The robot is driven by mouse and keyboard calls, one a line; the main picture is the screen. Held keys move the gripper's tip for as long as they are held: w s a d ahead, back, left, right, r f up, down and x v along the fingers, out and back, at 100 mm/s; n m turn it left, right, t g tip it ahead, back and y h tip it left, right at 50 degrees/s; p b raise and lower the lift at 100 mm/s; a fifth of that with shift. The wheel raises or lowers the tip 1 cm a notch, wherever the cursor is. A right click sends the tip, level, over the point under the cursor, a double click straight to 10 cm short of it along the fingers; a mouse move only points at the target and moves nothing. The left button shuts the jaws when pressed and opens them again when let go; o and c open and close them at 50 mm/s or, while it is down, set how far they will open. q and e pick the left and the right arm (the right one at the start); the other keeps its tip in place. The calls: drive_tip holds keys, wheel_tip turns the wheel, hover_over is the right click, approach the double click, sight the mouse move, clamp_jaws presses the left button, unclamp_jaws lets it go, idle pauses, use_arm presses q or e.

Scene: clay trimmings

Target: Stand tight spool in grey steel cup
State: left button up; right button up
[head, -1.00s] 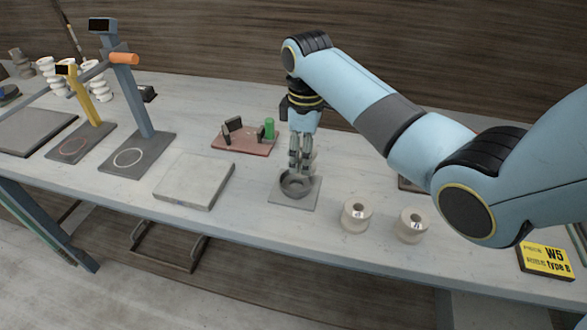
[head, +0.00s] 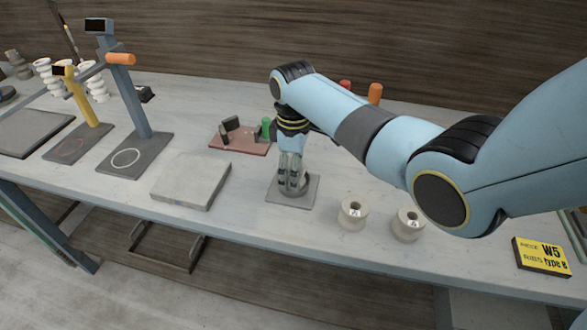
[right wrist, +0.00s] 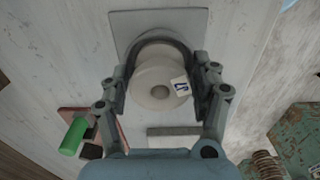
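The grey steel cup (head: 302,190) stands on a grey square plate (head: 309,197); my right gripper (head: 290,182) is down at it and hides much of it. In the right wrist view, a pale spool (right wrist: 152,102) with a centre hole and a small white label lies between the fingers (right wrist: 161,98). The cup's dark curved rim (right wrist: 161,38) shows around its far side. Whether the fingers press on the spool, and how deep it sits, I cannot tell. Two more pale labelled spools (head: 352,214) and (head: 408,224) stand to the right. My left gripper is not in view.
A pale flat slab (head: 188,181) lies left of the cup plate. A reddish tray (head: 232,146) with dark blocks and a green cylinder (head: 265,129) is behind. Blue (head: 130,80) and yellow (head: 82,98) stands are farther left. A yellow W5 sign (head: 542,257) is at right.

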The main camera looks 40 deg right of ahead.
drive_tip(key=shift+o, duration=0.5)
drive_tip(key=shift+r, duration=0.1)
drive_tip(key=shift+r, duration=0.3)
wheel_tip(320, 180, up, 12)
drive_tip(key=shift+f, duration=0.25)
